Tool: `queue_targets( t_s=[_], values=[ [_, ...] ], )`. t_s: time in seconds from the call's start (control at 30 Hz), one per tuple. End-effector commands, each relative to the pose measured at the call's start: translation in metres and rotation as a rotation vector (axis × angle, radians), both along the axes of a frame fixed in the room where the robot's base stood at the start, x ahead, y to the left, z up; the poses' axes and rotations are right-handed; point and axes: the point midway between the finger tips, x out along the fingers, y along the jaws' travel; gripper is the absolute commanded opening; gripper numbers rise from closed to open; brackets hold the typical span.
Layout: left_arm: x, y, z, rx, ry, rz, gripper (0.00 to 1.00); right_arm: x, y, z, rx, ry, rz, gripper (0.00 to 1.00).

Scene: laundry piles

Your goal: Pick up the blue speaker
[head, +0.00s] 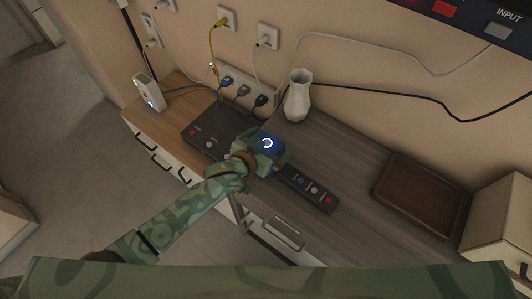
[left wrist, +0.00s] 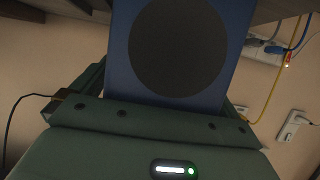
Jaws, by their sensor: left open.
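The blue speaker (head: 267,143) stands on the cabinet top, its dark blue top with a glowing white ring showing in the head view. In the left wrist view the blue speaker (left wrist: 122,60) fills the upper middle, with a dark round grille on its front. My left gripper (head: 262,155) is open at the speaker, with green fingers to either side of it. I cannot tell whether the fingers touch it. The speaker's lower part is hidden by the gripper in the head view. My right gripper is not in view.
A black remote (head: 308,188) lies just right of the gripper, and a dark box with buttons (head: 203,133) lies left. A white vase (head: 298,97) stands behind. A brown tray (head: 420,194) and beige box (head: 500,222) are at right. Cables and a power strip (head: 243,90) run along the wall.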

Motion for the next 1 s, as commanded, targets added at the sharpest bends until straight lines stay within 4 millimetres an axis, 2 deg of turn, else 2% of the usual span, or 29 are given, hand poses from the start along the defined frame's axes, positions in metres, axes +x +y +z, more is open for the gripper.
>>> queue_targets(
  t_s=[0.07, 0.27, 0.53, 0.67, 0.83, 1.0],
  values=[
    [0.0, 0.0, 0.001, 0.0, 0.0, 0.0, 1.0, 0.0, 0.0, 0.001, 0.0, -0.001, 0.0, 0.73],
    [0.0, 0.0, 0.001, 0.0, 0.0, 0.0, 0.47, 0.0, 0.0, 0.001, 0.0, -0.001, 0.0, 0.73],
    [0.0, 0.0, 0.002, -0.001, -0.002, 0.0, 0.47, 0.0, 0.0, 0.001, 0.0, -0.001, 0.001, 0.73],
    [0.0, 0.0, 0.01, -0.002, -0.002, 0.0, 0.47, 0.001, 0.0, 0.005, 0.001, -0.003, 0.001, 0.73],
    [0.0, 0.0, 0.037, -0.002, -0.005, 0.0, 0.47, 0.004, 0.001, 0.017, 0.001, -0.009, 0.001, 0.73],
    [-0.032, 0.011, 0.078, -0.003, -0.003, -0.001, 0.47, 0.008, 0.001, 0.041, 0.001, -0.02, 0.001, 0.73]
  ],
)
